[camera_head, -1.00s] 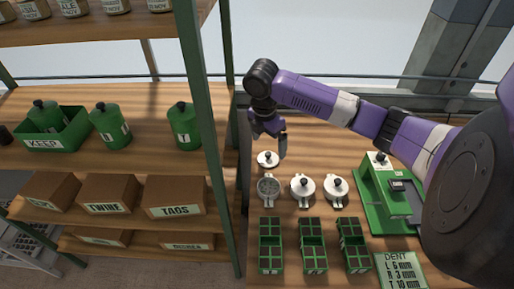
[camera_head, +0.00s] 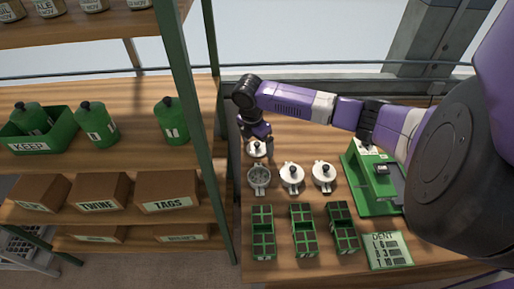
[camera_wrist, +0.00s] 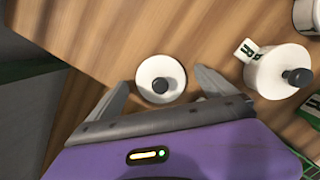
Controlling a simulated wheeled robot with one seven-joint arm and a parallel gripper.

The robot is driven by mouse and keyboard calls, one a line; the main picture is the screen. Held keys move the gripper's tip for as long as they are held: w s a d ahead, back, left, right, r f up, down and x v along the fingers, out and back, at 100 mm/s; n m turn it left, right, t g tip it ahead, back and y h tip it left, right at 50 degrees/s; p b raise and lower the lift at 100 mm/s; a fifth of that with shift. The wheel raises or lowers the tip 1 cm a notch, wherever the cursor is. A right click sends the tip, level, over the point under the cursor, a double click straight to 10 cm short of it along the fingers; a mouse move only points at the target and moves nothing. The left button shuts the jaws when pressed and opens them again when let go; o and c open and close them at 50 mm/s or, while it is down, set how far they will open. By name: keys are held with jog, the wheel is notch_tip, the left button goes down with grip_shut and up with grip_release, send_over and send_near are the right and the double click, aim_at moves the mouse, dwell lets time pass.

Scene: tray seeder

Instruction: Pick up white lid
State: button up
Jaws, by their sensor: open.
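The white lid (camera_wrist: 149,70) is a round disc with a black knob, lying on the wooden table; in the head view the lid (camera_head: 251,153) is at the back left, behind the row of white pots. My gripper (camera_wrist: 163,82) is open, with one finger on each side of the lid in the wrist view. The fingers look apart from the lid, and I cannot tell their exact height over it. In the head view my gripper (camera_head: 258,146) hangs right over the lid and partly covers it.
Green seed trays (camera_head: 303,232) line the front, a green seeder (camera_head: 372,205) stands right, and a green shelf post (camera_head: 203,130) rises close at left.

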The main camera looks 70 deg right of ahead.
jog(key=c, duration=1.4)
jog(key=shift+r, duration=0.15)
